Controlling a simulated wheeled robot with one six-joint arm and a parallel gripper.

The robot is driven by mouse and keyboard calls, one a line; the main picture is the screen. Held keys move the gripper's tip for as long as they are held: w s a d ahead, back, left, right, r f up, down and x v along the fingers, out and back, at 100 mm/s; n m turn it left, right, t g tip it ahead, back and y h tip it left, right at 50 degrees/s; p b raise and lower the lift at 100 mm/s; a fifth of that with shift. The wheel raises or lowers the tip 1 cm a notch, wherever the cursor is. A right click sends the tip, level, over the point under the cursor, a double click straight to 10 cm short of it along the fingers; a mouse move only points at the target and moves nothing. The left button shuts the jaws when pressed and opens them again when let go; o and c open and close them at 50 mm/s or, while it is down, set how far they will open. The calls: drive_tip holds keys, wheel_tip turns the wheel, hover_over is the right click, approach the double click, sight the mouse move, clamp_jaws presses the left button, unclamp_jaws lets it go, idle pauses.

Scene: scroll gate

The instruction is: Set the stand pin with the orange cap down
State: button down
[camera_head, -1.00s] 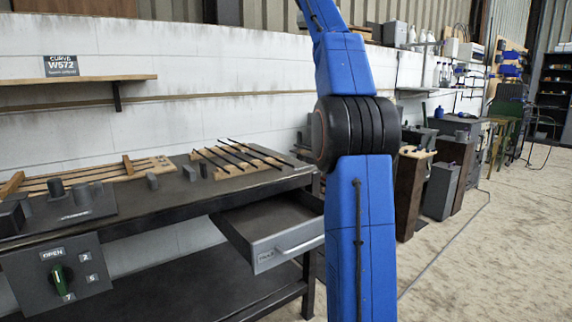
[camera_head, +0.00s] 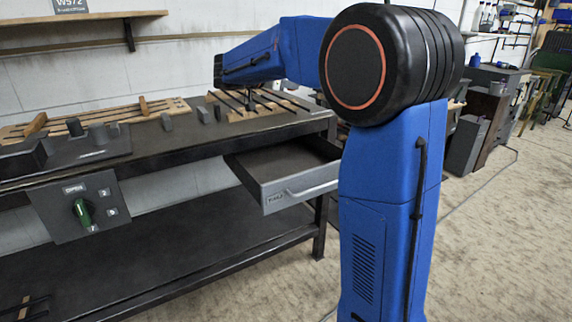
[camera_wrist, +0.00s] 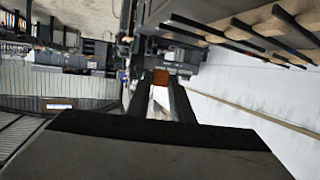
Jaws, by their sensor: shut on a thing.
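In the wrist view an orange piece (camera_wrist: 160,77) shows between the two dark fingers of my gripper (camera_wrist: 157,92). It looks like the orange cap of the stand pin. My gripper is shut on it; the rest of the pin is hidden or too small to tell. A pale, narrow area shows between the fingers below the orange. In the head view my blue forearm reaches left over the back right of the workbench (camera_head: 180,150), and my gripper is mostly hidden or too small to make out there. The stand for the pin cannot be told for sure.
Dark rods lie on a wooden rack (camera_head: 238,113) at the bench's right end. Small grey blocks (camera_head: 166,121) stand left of it. A drawer (camera_head: 300,188) stands open below.

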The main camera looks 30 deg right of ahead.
hover_over(278, 172)
wheel_tip(278, 172, down, 5)
drive_tip(key=shift+n+t, duration=0.3)
drive_tip(key=shift+t, duration=0.1)
drive_tip(key=shift+f, duration=9)
drive_tip(key=shift+f, duration=0.6)
drive_tip(key=c, duration=1.6)
unclamp_jaws()
drive_tip(key=shift+o, duration=0.2)
drive_tip(key=shift+r, duration=0.25)
drive_tip(key=v, duration=1.2)
drive_tip(key=shift+r, duration=0.4)
